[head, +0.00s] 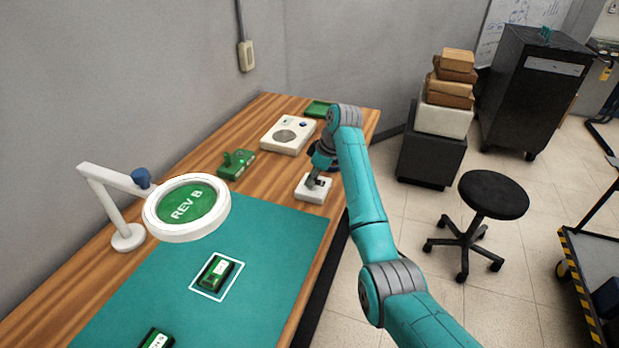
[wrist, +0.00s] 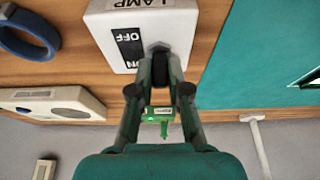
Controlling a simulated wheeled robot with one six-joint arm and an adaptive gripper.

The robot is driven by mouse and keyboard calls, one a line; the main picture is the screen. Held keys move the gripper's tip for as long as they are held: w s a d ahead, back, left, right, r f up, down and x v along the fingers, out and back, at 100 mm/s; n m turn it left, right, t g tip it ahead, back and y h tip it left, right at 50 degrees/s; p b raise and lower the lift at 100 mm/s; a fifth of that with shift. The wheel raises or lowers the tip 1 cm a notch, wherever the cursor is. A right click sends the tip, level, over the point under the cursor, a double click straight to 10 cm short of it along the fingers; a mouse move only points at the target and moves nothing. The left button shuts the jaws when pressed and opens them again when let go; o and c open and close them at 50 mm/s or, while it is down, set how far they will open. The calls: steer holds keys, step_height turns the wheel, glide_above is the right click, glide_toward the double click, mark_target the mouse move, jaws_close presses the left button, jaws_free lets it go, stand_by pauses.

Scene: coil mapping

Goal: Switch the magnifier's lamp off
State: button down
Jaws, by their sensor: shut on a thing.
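The white lamp switch box (head: 311,194) sits on the wooden bench just beyond the teal mat. In the wrist view the box (wrist: 103,35) carries a LAMP label, a black plate (wrist: 131,47) reading OFF, and a dark toggle lever (wrist: 160,70) on a metal nut. My gripper (head: 313,181), also in the wrist view (wrist: 161,82), is shut on the toggle lever; its fingers partly hide the lever. The magnifier (head: 187,236) stands at the left on a white arm. Its lens shows green with REV B readable; whether its lamp is lit, I cannot tell.
The teal mat (head: 270,230) bears a green board (head: 214,273) in a white outline. A green fixture (head: 236,164) and a white device (head: 288,135) stand behind the box, near the wall. A blue ring (wrist: 27,32) lies close to the box. A stool (head: 492,195) stands right.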

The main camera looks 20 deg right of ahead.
steer(key=t+y, duration=0.1)
steer(key=d+t+y, duration=0.1)
steer(key=y, duration=0.1)
steer(key=s+t+y, duration=0.1)
steer(key=shift+d+f+y, duration=0.3)
steer(key=shift+t, duration=0.3)
steer(key=shift+s, duration=0.1)
steer(key=c, duration=1.1)
jaws_free()
steer(key=shift+d, duration=0.1)
steer(key=v, duration=1.1)
steer(key=shift+s+d+r, duration=0.15)
steer(key=shift+d+r, duration=0.05)
steer(key=shift+d, duration=0.15)
